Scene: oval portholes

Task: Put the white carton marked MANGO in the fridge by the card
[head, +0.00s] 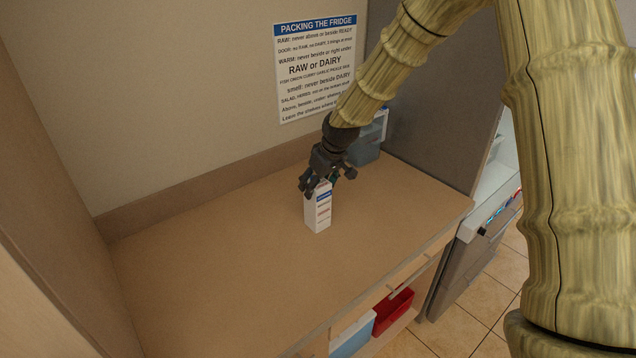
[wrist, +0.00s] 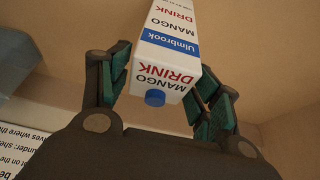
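The white carton (head: 318,209) with a blue band stands upright on the counter in the head view. In the wrist view the carton (wrist: 170,55) reads MANGO DRINK and Ulmbrook, and has a blue cap. My gripper (head: 327,184) is at the carton's top. In the wrist view my gripper (wrist: 160,85) has its teal-padded fingers on either side of the carton, with a gap at the left finger; contact at the right finger is unclear. The card (head: 315,65), headed PACKING THE FRIDGE, is on the wall. The fridge (head: 492,185) shows partly at right, open, its inside mostly hidden.
A blue-grey translucent container (head: 368,145) stands at the counter's back, behind my gripper. The counter (head: 220,260) is clear left of the carton. A red bin (head: 393,312) and a light blue bin (head: 352,335) sit below its front edge. A grey panel (head: 440,110) stands between counter and fridge.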

